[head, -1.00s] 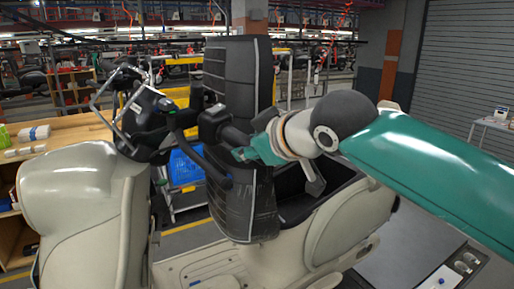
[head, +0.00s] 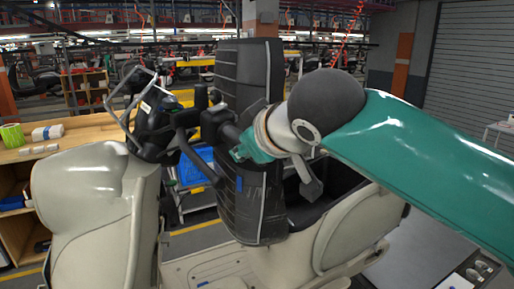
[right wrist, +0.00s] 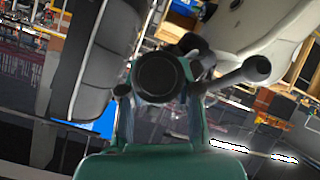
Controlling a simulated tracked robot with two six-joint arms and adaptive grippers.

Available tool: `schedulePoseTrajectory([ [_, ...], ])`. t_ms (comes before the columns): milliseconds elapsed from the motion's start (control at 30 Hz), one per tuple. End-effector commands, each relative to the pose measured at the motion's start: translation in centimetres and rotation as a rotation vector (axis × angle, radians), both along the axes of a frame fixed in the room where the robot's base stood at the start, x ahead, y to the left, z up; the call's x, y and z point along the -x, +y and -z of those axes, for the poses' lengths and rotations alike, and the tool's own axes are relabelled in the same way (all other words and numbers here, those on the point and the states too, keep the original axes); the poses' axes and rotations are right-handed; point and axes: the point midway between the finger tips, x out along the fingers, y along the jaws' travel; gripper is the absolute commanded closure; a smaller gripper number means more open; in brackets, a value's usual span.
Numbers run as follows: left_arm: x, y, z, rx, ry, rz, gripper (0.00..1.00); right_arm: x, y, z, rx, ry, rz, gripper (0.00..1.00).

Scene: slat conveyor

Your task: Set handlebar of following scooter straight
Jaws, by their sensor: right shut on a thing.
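The cream scooter (head: 92,200) stands across the head view, its front shield at the left and its open seat well at the right. Its dark handlebar (head: 157,122) has a metal front frame and sits turned, with one end pointing toward the right arm. My right gripper (head: 243,148) is shut around the black grip at that end. In the right wrist view, the round end of the grip (right wrist: 158,78) lies between the teal fingers, with a black lever (right wrist: 245,72) beside it. The fingers partly hide the grip in the head view. My left gripper is not in view.
A tall black ribbed padded piece (head: 242,85) stands upright on the scooter, close behind my right gripper. A wooden workbench (head: 75,135) with small boxes is at the left. A blue crate (head: 194,166) on a cart is behind the scooter.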

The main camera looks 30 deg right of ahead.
Motion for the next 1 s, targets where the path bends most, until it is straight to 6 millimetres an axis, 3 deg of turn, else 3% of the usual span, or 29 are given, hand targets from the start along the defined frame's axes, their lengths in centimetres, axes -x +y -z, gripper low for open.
schedulePoseTrajectory([
  [100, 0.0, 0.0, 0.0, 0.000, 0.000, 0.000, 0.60, 0.1, 1.0, -0.2, -0.004, 0.008, 0.003, 1.00],
  [567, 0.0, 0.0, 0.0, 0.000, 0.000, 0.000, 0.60, 0.1, 1.2, -0.4, -0.004, 0.013, 0.015, 1.00],
  [1000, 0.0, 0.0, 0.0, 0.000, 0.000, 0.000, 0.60, 0.4, 3.8, -1.8, -0.006, 0.056, 0.097, 1.00],
])
